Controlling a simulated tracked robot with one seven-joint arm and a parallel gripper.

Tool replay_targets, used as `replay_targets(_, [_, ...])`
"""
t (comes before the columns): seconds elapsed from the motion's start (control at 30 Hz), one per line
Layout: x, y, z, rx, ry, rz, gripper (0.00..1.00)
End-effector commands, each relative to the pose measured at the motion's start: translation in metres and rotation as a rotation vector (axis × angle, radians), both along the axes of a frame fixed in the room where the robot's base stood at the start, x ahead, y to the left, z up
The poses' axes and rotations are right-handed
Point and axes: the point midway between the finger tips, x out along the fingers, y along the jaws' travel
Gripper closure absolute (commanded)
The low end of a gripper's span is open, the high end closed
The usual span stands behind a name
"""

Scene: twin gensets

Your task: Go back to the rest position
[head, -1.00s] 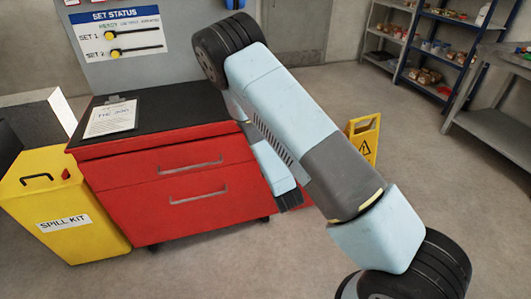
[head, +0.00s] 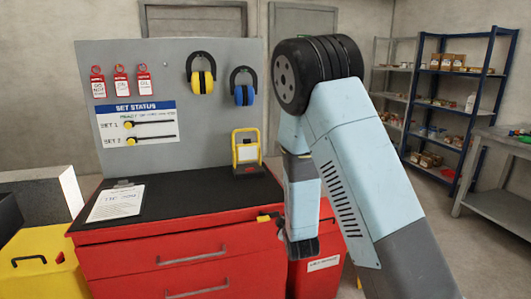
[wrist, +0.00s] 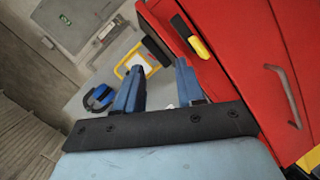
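My arm rises from the lower right of the head view to a dark elbow joint, then its forearm hangs down. My gripper (head: 303,247) is at the low end, in front of the red cabinet's (head: 200,262) right side; its fingers cannot be made out there. In the wrist view my gripper (wrist: 159,64) shows two blue fingers set apart, with nothing held between them. A yellow-framed lamp-like item (wrist: 128,66) shows beyond the fingers, apart from them.
A clipboard (head: 115,203) lies on top. A red bin (head: 318,277) stands beside the cabinet. A yellow spill kit (head: 45,270) is left. Shelves (head: 440,102) and a grey bench (head: 497,205) stand right.

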Motion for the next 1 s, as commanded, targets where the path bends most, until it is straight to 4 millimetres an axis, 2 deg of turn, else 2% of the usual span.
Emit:
replay_targets(0.03, [0.001, -0.006, 0.013, 0.040, 0.022, -0.020, 0.62])
replay_targets(0.23, [-0.004, -0.024, 0.050, 0.181, 0.135, -0.085, 0.62])
replay_targets(0.47, [-0.022, -0.046, 0.093, 0.328, 0.258, -0.157, 0.62])
replay_targets(0.77, [-0.062, -0.075, 0.149, 0.490, 0.403, -0.253, 0.62])
replay_targets(1.0, [-0.109, -0.099, 0.189, 0.595, 0.507, -0.341, 0.62])
